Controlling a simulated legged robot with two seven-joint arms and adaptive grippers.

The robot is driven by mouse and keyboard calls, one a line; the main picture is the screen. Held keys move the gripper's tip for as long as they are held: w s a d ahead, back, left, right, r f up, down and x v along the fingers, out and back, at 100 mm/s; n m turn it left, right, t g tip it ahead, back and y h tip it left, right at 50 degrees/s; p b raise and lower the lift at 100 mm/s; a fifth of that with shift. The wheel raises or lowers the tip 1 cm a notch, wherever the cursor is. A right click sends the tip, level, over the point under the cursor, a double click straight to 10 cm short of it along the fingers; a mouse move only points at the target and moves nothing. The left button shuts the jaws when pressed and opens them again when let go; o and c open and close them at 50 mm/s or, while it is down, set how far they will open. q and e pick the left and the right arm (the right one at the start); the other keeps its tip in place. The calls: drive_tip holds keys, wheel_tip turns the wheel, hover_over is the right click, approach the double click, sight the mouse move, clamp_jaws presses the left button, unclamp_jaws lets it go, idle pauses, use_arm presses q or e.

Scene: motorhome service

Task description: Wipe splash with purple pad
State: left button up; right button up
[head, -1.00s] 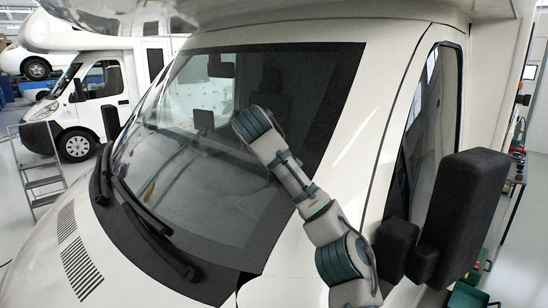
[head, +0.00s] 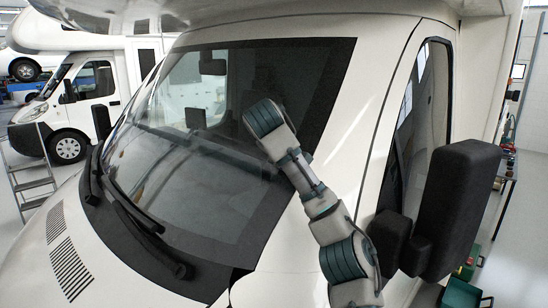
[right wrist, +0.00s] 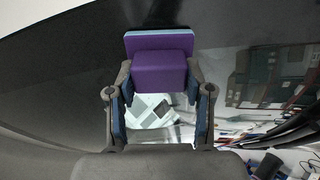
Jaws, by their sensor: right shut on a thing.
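The purple pad (right wrist: 160,72) has a thin light-blue layer along its far edge. In the right wrist view, my right gripper (right wrist: 160,88) is shut on the pad's block, one finger on each side. The pad is in front of the dark windscreen glass (right wrist: 60,90); I cannot tell whether it touches. In the head view my right arm reaches over the right part of the windscreen (head: 190,165), and its gripper and the pad are hidden behind the wrist. I cannot make out a splash in either view. My left gripper is not in view.
A large black wing mirror (head: 462,205) stands close to the right of my arm. Wipers (head: 140,215) lie along the windscreen's lower edge. A second motorhome (head: 75,110) and a step ladder (head: 30,185) are at the left. Green boxes (head: 462,292) lie at the lower right.

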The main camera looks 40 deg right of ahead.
drive_tip(key=shift+d, duration=0.1)
drive_tip(key=shift+w+a+p, duration=0.45)
drive_tip(key=shift+w+p, duration=0.15)
drive_tip(key=shift+w+a+p, duration=0.4)
drive_tip(key=shift+w+p, duration=0.15)
drive_tip(key=shift+w, duration=0.05)
drive_tip(key=shift+w+a+f+p, duration=0.1)
drive_tip(key=shift+w+a+p, duration=0.25)
drive_tip(key=shift+w, duration=0.25)
drive_tip(key=shift+s+a, duration=0.1)
drive_tip(key=shift+b+v, duration=0.8)
drive_tip(key=shift+v, duration=2.15)
